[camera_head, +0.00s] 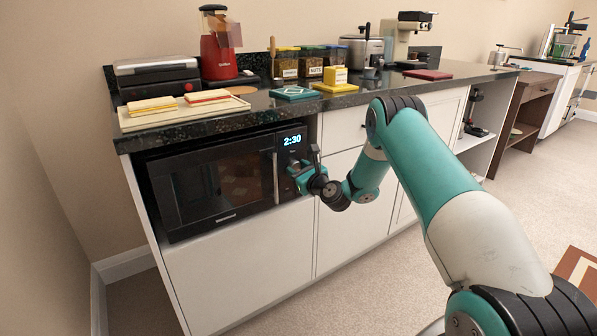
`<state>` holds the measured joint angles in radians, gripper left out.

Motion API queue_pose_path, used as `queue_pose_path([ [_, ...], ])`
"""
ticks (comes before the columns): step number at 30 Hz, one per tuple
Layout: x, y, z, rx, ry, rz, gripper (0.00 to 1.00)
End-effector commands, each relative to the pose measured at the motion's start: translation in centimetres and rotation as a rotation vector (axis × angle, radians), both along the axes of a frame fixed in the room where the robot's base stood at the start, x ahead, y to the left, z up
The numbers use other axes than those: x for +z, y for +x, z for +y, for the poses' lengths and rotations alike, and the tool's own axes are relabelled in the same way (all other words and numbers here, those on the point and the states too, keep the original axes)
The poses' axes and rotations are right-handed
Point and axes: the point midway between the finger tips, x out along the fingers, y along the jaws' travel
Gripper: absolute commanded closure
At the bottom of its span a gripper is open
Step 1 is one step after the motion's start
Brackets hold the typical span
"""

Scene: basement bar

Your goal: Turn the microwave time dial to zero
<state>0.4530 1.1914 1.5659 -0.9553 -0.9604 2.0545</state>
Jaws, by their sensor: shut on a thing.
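The black microwave (220,190) sits in an open bay under the counter, its door shut. Its blue display (292,140) reads 2:30. My gripper (297,170) is at the control panel, on the right side of the microwave front, below the display. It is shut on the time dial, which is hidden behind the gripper. The vertical door handle (276,178) is just left of my gripper.
White cabinet doors (335,220) lie right of the microwave. The carpet in front (370,265) is clear.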

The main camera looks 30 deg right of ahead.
Motion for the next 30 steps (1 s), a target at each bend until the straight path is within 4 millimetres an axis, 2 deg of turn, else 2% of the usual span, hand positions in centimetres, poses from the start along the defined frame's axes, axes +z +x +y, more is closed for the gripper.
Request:
queue_pose_path([
  [30, -0.19, -0.02, -0.1, 0.002, -0.961, -0.032, 0.8],
])
